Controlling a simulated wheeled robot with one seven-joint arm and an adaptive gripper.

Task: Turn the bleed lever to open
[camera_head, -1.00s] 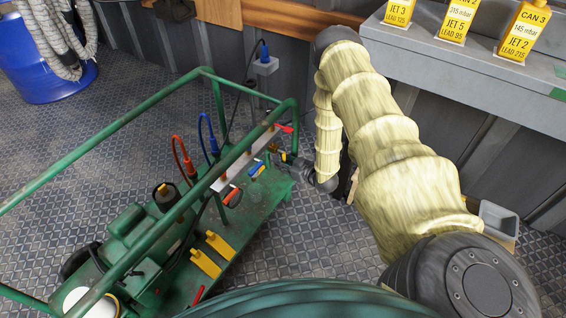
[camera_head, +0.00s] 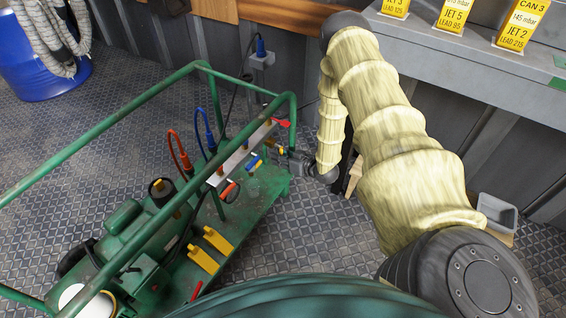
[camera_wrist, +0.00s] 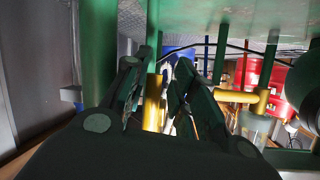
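The green cart (camera_head: 262,195) carries a pale manifold bar (camera_head: 238,158) with small levers on it. A red lever (camera_head: 281,122) is at its far end, a blue-and-yellow lever (camera_head: 254,164) is below it, and another red lever (camera_head: 229,190) is nearer. I cannot tell which is the bleed lever. My gripper (camera_head: 291,158) is at the manifold's far end, low beside the cart's corner post. In the wrist view my gripper (camera_wrist: 167,75) has its dark fingers apart, with a brass-yellow rod (camera_wrist: 153,105) showing between them. Contact is not clear.
A green rail frame (camera_head: 150,110) surrounds the cart. A blue drum (camera_head: 40,75) is at the far left. Patterned floor is clear behind the cart.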

